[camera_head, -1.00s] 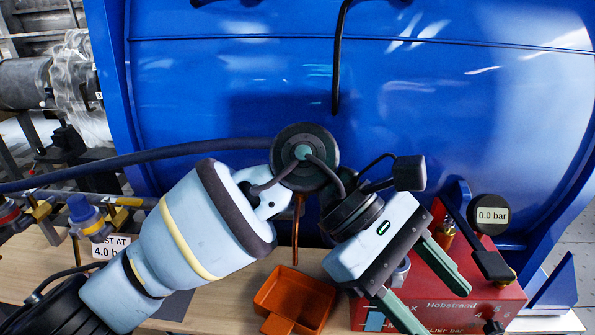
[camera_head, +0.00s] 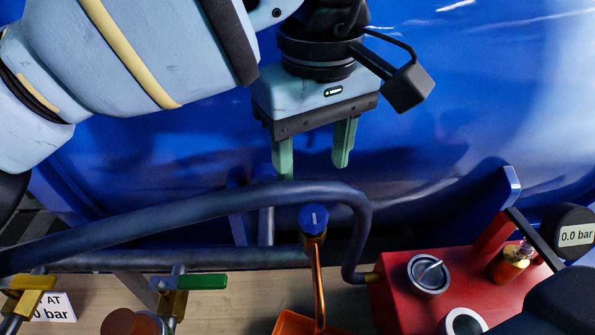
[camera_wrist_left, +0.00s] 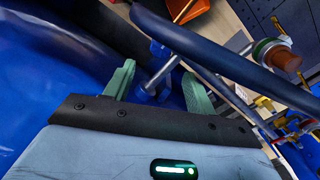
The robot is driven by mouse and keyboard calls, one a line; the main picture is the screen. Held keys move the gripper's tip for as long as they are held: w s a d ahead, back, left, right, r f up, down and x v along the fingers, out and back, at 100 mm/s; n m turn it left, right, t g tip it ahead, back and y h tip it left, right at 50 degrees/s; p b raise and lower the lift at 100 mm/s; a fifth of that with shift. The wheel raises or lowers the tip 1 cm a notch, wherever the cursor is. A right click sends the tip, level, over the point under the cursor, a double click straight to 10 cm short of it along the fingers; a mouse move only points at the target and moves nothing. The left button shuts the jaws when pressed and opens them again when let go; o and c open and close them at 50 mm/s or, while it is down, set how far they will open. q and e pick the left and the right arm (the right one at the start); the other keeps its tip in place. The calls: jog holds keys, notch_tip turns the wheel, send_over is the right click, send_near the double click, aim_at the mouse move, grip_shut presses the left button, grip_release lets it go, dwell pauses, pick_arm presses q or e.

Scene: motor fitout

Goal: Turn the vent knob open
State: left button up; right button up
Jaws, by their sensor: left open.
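A blue knob (camera_head: 314,220) with a pale line on its top, which looks like the vent knob, sits on a thin copper pipe in the head view. A blue knob also shows between and beyond the fingertips in the left wrist view (camera_wrist_left: 158,48). My left gripper (camera_head: 314,166) is open and empty, its two green fingers apart and pointing down. In the head view its fingertips appear just above the knob, apart from it. They also show in the left wrist view (camera_wrist_left: 158,72). My right gripper is not identifiable.
A dark hose (camera_head: 180,215) curves around the knob to the red box (camera_head: 395,300), which carries round fittings. A gauge (camera_head: 572,237) reads 0.0 bar. Valves with yellow (camera_head: 30,283) and green (camera_head: 200,283) handles stand left. A blue tank wall (camera_head: 480,100) lies behind.

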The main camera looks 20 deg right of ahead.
aim_at(313, 212)
pick_arm(q)
jog(key=shift+s+r, duration=0.15)
jog(key=shift+s, duration=0.3)
jog(key=shift+f+b, duration=0.45)
jog(key=shift+f, duration=0.1)
notch_tip(313, 212, down, 6)
jog(key=b, duration=0.5)
jog(key=shift+r, duration=0.15)
jog(key=shift+f, duration=0.35)
jog(key=shift+f+b, duration=0.2)
jog(key=shift+b, duration=0.25)
pick_arm(e)
jog(key=f, duration=0.5)
jog(key=shift+s+d+f, duration=0.2)
jog(key=shift+s+f, duration=0.05)
jog(key=shift+f, duration=0.1)
pick_arm(q)
jog(key=c, duration=1)
pick_arm(e)
jog(key=shift+s+a+r, duration=0.1)
